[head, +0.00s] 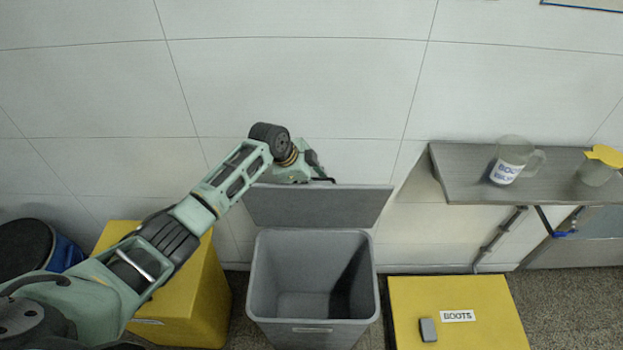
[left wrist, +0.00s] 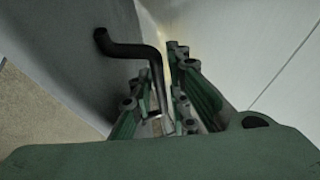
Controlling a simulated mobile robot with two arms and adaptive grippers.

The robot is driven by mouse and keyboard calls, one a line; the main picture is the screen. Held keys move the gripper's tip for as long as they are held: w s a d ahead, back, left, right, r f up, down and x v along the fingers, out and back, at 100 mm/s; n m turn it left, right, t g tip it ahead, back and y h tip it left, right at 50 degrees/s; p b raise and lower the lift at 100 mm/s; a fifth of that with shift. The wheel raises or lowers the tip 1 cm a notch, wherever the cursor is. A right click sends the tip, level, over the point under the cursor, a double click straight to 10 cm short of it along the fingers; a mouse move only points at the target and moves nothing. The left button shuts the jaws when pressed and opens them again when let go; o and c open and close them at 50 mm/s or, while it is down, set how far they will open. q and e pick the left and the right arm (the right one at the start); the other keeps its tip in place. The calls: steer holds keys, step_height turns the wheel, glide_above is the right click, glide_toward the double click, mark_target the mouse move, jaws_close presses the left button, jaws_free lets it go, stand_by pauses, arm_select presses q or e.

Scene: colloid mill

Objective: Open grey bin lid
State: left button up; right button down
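The grey bin (head: 312,275) stands on the floor against the wall, and its inside shows empty. Its grey lid (head: 318,206) is raised, standing nearly upright at the back of the bin. My left gripper (head: 318,174) is at the lid's top edge, on the wall side. In the left wrist view, a dark bent handle (left wrist: 125,50) comes off the grey lid (left wrist: 65,60) and runs between the two fingers of my left gripper (left wrist: 162,75), which are close around it. The fingertips are mostly hidden in the head view. My right gripper is not in view.
A yellow box (head: 206,290) stands left of the bin, partly behind my left arm. A yellow box labelled BOOTS (head: 460,290) is to the right. A grey shelf (head: 530,183) above it holds a clear jug (head: 512,160) and a yellow-lidded jug (head: 600,165).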

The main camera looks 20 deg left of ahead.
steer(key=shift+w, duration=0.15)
arm_select(q)
steer(key=shift+a+r, duration=0.1)
steer(key=shift+r, duration=0.05)
steer(key=v, duration=1.1)
steer(key=shift+s+r, duration=0.25)
steer(key=shift+s, duration=0.05)
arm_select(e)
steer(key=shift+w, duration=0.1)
